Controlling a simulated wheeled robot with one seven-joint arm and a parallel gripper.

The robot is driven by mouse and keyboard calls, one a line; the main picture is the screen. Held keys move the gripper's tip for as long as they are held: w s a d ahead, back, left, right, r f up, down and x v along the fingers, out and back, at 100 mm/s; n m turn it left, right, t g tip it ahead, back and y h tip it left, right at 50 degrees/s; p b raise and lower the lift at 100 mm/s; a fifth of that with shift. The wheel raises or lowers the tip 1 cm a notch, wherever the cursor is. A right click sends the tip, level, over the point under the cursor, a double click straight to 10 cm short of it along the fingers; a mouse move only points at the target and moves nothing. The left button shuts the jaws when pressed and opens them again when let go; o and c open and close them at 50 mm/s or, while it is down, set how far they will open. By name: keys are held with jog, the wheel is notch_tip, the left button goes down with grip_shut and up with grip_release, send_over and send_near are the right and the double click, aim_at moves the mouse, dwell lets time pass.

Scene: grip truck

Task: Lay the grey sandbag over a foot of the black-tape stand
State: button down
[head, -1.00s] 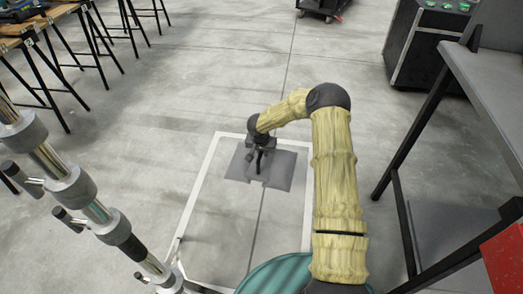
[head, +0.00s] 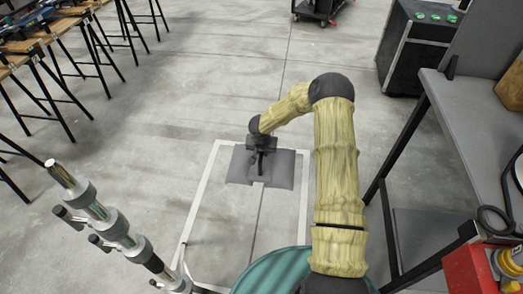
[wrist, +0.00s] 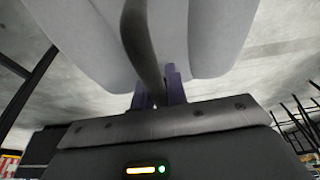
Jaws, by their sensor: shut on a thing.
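The grey sandbag (head: 281,170) hangs from my gripper (head: 258,163) by its dark strap, its two halves to either side. In the wrist view the sandbag (wrist: 215,35) shows large above the fingers, and my gripper (wrist: 157,90) is shut on the strap (wrist: 140,45). In the head view the bag covers part of the floor; its height above it is hard to judge. A metal stand (head: 105,220) with grey collars and a black band low on its column rises at the lower left, apart from the bag. Its feet are mostly cut off or unclear.
A white tape outline (head: 199,200) lies on the floor around and below the bag. A grey table (head: 455,125) with a red box (head: 470,272) stands at the right. A black case (head: 405,55) is behind it. Sawhorse tables (head: 30,45) line the left. The middle floor is clear.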

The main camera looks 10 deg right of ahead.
jog(key=s+r+n+p, duration=0.1)
jog(key=s+r+p, duration=0.4)
jog(key=r+p, duration=0.9)
jog(key=s+a+r+n+p, duration=0.1)
jog(key=s+r+p, duration=0.3)
jog(key=r+p, duration=1.1)
jog(key=s+a+r+n+y+p, duration=0.1)
jog(key=s+r+p, duration=0.4)
jog(key=r+p, duration=1)
jog(key=shift+s+r+n, duration=0.2)
jog(key=shift+s+n, duration=0.15)
jog(key=shift+n, duration=0.25)
jog(key=shift+a+f, duration=0.1)
